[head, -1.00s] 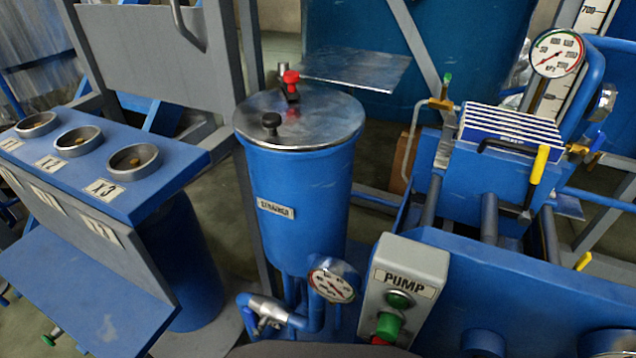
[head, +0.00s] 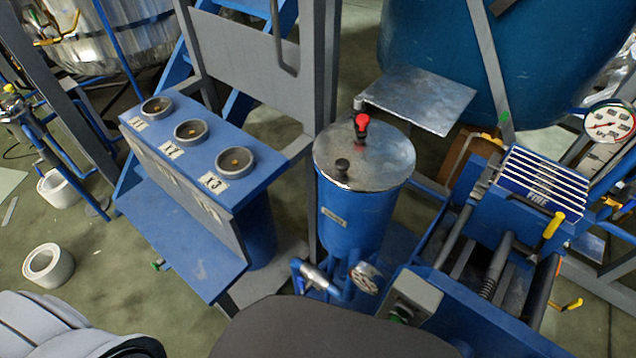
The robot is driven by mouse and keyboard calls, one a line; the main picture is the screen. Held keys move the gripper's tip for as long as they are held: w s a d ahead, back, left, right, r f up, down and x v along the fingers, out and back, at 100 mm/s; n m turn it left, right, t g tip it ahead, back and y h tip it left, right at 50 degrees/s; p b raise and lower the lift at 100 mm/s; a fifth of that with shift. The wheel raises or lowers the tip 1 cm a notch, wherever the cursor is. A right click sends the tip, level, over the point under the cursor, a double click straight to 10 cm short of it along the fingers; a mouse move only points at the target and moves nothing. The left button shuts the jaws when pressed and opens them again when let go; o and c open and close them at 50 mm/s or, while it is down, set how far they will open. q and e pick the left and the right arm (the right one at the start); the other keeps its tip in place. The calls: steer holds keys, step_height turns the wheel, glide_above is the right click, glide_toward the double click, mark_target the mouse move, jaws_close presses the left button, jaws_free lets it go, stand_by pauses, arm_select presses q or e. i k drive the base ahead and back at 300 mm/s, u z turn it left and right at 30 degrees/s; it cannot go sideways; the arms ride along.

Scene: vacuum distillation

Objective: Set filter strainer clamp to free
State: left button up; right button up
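The filter strainer (head: 350,218) is a blue upright cylinder with a label, right of centre in the head view. Its shiny round metal lid (head: 385,158) lies flat on top. A clamp with a red knob (head: 361,122) stands at the lid's back edge. A black knob (head: 342,164) sits on the lid's front part. Neither gripper shows in the view. A white and grey rounded part at the bottom left looks like part of my own arm, well away from the strainer.
A blue stand with several round cups (head: 190,131) is left of the strainer. A metal plate (head: 418,98) is behind it. The pump box (head: 413,298) and a filter press (head: 540,185) are to the right. Open floor with white rolls (head: 48,264) lies at left.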

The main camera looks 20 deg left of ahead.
mark_target(362, 121)
steer(key=k, duration=1.2)
steer(key=u, duration=0.65)
steer(key=i, duration=0.85)
steer(key=z, duration=0.35)
